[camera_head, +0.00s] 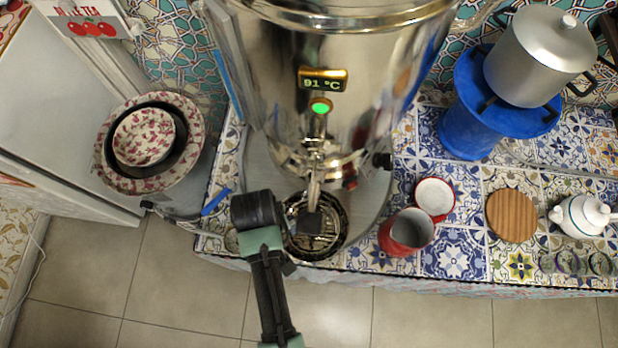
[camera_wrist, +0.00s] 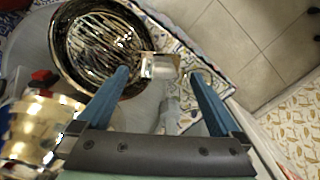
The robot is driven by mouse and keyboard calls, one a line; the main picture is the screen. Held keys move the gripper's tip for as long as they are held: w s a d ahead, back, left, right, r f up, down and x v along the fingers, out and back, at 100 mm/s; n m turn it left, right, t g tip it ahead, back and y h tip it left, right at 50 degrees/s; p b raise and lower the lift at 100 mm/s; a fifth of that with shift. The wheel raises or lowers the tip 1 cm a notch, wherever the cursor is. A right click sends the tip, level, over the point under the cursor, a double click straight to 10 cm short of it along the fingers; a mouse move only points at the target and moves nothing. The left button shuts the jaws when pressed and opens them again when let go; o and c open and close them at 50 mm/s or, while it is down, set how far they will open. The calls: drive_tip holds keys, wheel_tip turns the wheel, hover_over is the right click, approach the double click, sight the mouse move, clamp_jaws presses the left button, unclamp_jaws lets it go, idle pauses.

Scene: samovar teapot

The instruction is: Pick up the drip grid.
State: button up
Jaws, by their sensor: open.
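The drip grid (camera_head: 328,238) is a round dish-like piece with metal bars, under the samovar's tap in the head view. In the wrist view the drip grid (camera_wrist: 103,42) fills the upper left, with a dark shiny rim. A small shiny metal tab (camera_wrist: 160,66) stands at its right edge. My gripper (camera_wrist: 158,75) is open, with its two blue fingers on either side of that tab in the picture. I cannot tell whether they touch it. In the head view my wrist is just left of the grid, and the fingers are not clear.
The steel samovar (camera_head: 375,80) and its tap (camera_head: 318,165) stand over the grid. A red cup (camera_head: 408,232), red-rimmed saucer (camera_head: 435,198), wooden coaster (camera_head: 512,215) and white teapot (camera_head: 582,215) are to the right. Patterned bowls (camera_head: 148,140) are at left.

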drive_tip(key=shift+a+f+p, duration=0.1)
drive_tip(key=shift+f+p, duration=0.2)
drive_tip(key=shift+f, duration=2.3)
drive_tip(key=shift+w, duration=0.1)
drive_tip(key=c, duration=1.4)
